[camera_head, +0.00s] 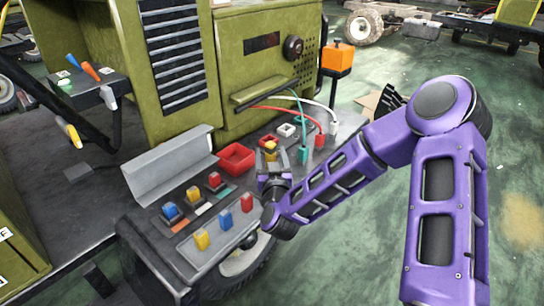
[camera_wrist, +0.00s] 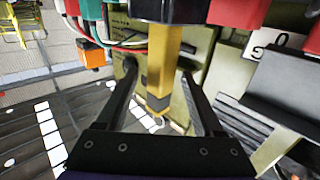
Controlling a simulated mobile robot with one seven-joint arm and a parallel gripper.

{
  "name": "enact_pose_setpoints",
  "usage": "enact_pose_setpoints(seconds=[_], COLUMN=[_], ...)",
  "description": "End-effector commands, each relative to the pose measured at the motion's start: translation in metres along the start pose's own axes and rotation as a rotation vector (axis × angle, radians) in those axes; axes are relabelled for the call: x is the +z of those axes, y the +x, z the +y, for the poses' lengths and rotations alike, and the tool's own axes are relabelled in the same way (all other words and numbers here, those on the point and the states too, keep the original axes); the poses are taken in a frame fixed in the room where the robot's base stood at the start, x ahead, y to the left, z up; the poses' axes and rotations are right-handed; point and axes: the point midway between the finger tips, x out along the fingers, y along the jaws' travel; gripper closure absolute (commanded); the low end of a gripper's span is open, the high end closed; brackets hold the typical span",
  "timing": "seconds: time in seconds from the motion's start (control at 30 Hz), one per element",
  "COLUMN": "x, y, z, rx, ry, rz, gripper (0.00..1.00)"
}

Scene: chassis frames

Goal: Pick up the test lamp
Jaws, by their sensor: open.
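A yellow, bar-shaped piece with a dark tip (camera_wrist: 163,60) stands between my gripper's fingers in the wrist view; I take it for the test lamp, though its form is not clear enough to be sure. In the head view its yellow part (camera_head: 270,147) shows just beyond the fingertips. My gripper (camera_head: 271,160) is over the dark bench, beside the red tray. In the wrist view my gripper (camera_wrist: 158,76) is open, with one finger on each side of the yellow piece and gaps visible. Whether either finger touches it cannot be told.
A red tray (camera_head: 237,160), a grey bent sheet (camera_head: 168,166) and coloured switches (camera_head: 225,220) crowd the bench. Red, green and white cables run to plugs (camera_head: 320,140) close by. An orange box (camera_head: 338,57) stands on a post behind. Coloured-handled tools (camera_head: 83,70) sit at left.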

Motion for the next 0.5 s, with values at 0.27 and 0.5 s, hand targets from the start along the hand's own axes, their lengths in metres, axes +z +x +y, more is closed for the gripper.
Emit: enact_pose_setpoints(seconds=[0.27,0.5], x=[0.0001,0.0001], y=[-0.0016,-0.0014], z=[-0.0006,-0.0005], rx=[0.001,0.001], ry=[-0.001,-0.001], rz=[0.000,0.000], gripper=[0.31,0.65])
